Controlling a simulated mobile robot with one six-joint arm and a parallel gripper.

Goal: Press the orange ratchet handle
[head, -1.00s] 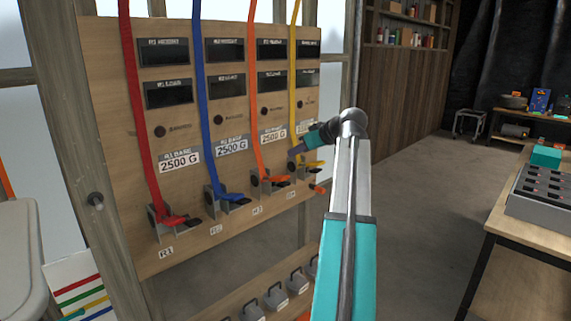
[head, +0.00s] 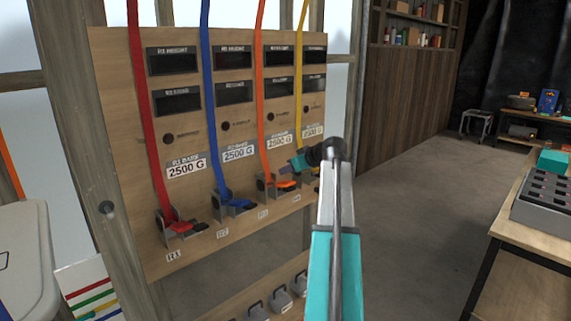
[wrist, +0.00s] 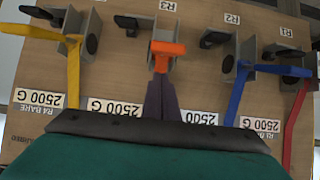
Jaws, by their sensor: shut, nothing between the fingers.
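The orange ratchet handle (head: 286,184) sits at the foot of the orange strap (head: 262,90), in a grey bracket labelled R3. In the wrist view the orange handle (wrist: 167,48) is near the top middle, just beyond my fingertips. My gripper (head: 294,162) is shut and empty, close above and slightly right of the handle in the head view. Its dark fingers (wrist: 161,82) point up at the handle in the wrist view, lined up with it. I cannot tell whether they touch it. The orange strap is hidden behind my fingers in the wrist view.
The blue ratchet handle (wrist: 238,92) and red ratchet handle (wrist: 297,100) are to one side, the yellow handle (wrist: 73,62) to the other. All are mounted on a wooden panel (head: 120,120) with dark displays and 2500 G labels. A workbench (head: 520,245) stands at the right.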

